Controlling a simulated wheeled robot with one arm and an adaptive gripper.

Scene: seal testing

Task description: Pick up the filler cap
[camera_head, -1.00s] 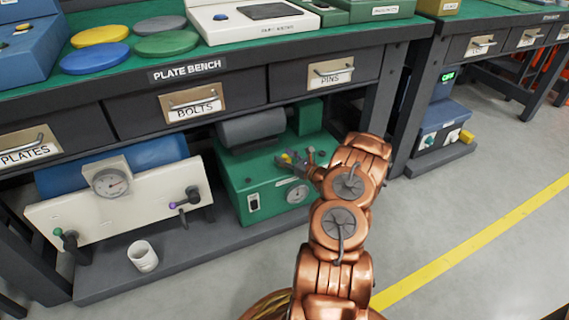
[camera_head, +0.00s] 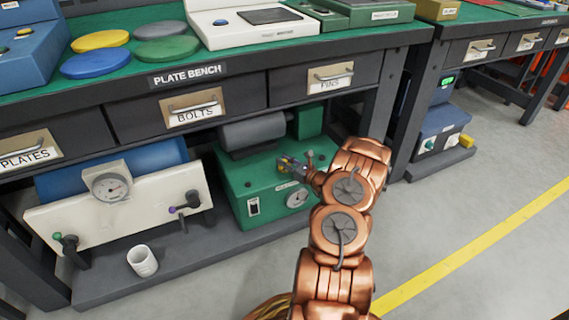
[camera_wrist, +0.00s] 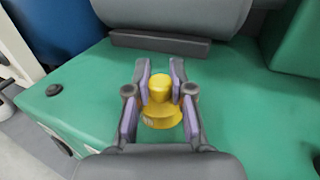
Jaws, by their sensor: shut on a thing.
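The filler cap (camera_wrist: 161,112) is yellow, with a round knob on a wider base, and shows in the wrist view on or just above the green machine's top. My gripper (camera_wrist: 161,88) has its purple-padded fingers on either side of the cap's knob and is shut on it. In the head view my gripper (camera_head: 288,163) is over the green machine (camera_head: 235,180) on the shelf under the bench. The cap is too small and covered there to make out clearly. I cannot tell whether the cap's base still touches the machine.
A grey cylinder (camera_head: 253,131) lies behind the cap on the machine. A gauge (camera_head: 297,198) and a switch (camera_head: 253,207) are on its front. The bench drawers (camera_head: 326,78) hang above. A white cup (camera_head: 142,261) and a gauge panel (camera_head: 60,212) stand left. Floor at right is clear.

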